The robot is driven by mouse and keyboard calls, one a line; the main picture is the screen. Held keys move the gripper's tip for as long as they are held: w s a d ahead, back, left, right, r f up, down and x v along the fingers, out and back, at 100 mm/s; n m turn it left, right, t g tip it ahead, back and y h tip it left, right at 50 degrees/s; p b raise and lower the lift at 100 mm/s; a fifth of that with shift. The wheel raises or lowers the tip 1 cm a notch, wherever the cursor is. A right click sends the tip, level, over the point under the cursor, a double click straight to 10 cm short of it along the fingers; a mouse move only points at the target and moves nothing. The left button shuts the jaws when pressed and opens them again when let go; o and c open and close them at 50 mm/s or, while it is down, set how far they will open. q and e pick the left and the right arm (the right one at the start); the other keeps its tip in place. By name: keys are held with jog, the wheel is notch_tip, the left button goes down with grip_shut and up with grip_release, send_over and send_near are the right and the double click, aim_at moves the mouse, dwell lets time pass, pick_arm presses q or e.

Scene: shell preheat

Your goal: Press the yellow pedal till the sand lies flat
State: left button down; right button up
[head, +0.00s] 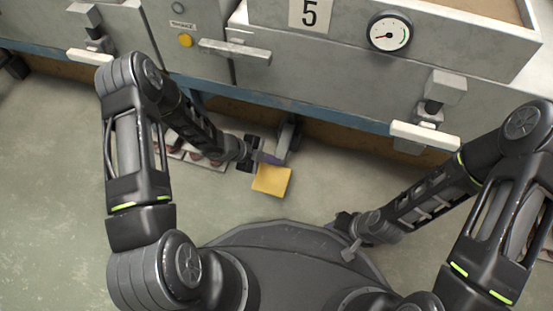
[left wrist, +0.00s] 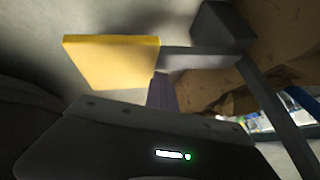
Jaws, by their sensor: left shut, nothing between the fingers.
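The yellow pedal (head: 271,181) is a flat square plate low over the floor, on a grey lever under the bench. It also shows in the left wrist view (left wrist: 112,62). My left gripper (head: 268,158) is shut and empty, its purple-grey fingers at the pedal's bench-side edge by the lever. In the left wrist view the fingers (left wrist: 162,90) are just beside the pedal; I cannot tell whether they touch it. My right gripper (head: 348,246) is low beside my base; its jaws are unclear. A tan surface, perhaps the sand (head: 490,8), shows partly in the box at top right; its flatness is unclear.
A grey metal bench with handles and a blue lower edge (head: 330,117) runs above the pedal. Clear floor (head: 50,190) lies at left.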

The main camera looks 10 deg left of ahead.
pick_arm(q)
jog(key=shift+s+f+b, duration=0.2)
jog(key=shift+f+b, duration=0.1)
jog(key=shift+f, duration=0.25)
jog(key=shift+s+f+b, duration=0.2)
jog(key=shift+f+b, duration=0.1)
jog(key=shift+f, duration=0.2)
dwell(0.4)
jog(key=shift+r, duration=0.15)
jog(key=shift+r+p, duration=1.85)
jog(key=shift+r, duration=0.2)
jog(key=shift+w+r+p, duration=0.1)
jog(key=shift+r+p, duration=0.5)
jog(key=shift+r, duration=0.15)
jog(key=shift+w+r, duration=0.15)
jog(key=shift+r, duration=0.05)
jog(key=shift+w+r, duration=0.1)
jog(key=shift+r, duration=0.05)
notch_tip(320, 180, up, 5)
jog(key=p, duration=0.4)
jog(key=shift+w, duration=0.15)
